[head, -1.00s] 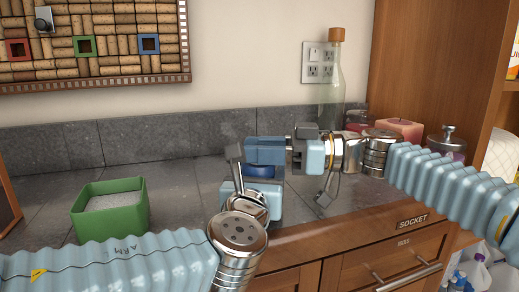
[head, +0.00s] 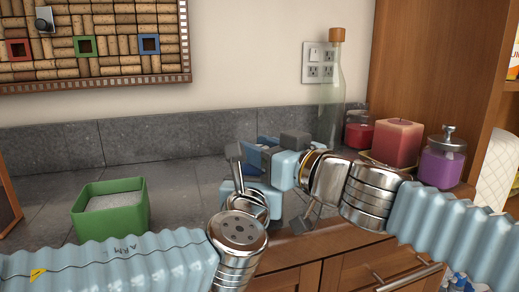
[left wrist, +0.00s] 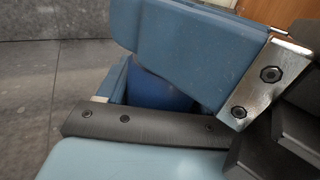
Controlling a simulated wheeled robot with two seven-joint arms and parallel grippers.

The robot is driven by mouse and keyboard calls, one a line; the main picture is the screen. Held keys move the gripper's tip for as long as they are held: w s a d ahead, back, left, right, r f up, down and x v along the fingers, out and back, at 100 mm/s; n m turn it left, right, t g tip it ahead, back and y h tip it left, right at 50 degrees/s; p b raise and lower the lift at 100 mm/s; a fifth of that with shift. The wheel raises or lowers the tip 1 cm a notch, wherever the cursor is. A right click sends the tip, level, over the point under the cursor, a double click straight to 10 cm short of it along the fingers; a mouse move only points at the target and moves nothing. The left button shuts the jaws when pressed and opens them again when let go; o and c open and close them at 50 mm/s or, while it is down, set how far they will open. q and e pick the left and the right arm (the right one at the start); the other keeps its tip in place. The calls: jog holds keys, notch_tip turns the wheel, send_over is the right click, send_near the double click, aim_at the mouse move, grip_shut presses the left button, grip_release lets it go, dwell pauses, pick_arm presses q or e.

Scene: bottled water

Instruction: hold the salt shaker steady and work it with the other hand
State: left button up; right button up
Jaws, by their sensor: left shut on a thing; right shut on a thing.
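The salt shaker (left wrist: 158,88) shows in the left wrist view as a dark blue rounded body between blue and dark jaw parts, mostly hidden. In the head view the jaws cover it almost entirely. My left gripper (head: 258,180) is shut on the shaker low over the counter. My right gripper (head: 270,156) is at the top of the same spot, tilted, and shut on the shaker as well. Its jaws overlap the left ones, so the exact contact is hidden.
A green box (head: 118,221) of white grains stands on the grey counter at left. A clear corked bottle (head: 331,105), a red jar (head: 358,133), a pink candle (head: 397,142) and a purple jar (head: 442,165) stand at the back right. Drawers lie below the front edge.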

jog(key=shift+m+h, duration=0.3)
jog(key=shift+h, duration=0.2)
jog(key=o, duration=1)
jog(key=shift+f, duration=0.1)
jog(key=shift+c, duration=0.2)
jog(key=shift+s+d, duration=0.2)
jog(key=shift+s, duration=0.3)
jog(key=v, duration=1.1)
jog(key=shift+f, duration=0.15)
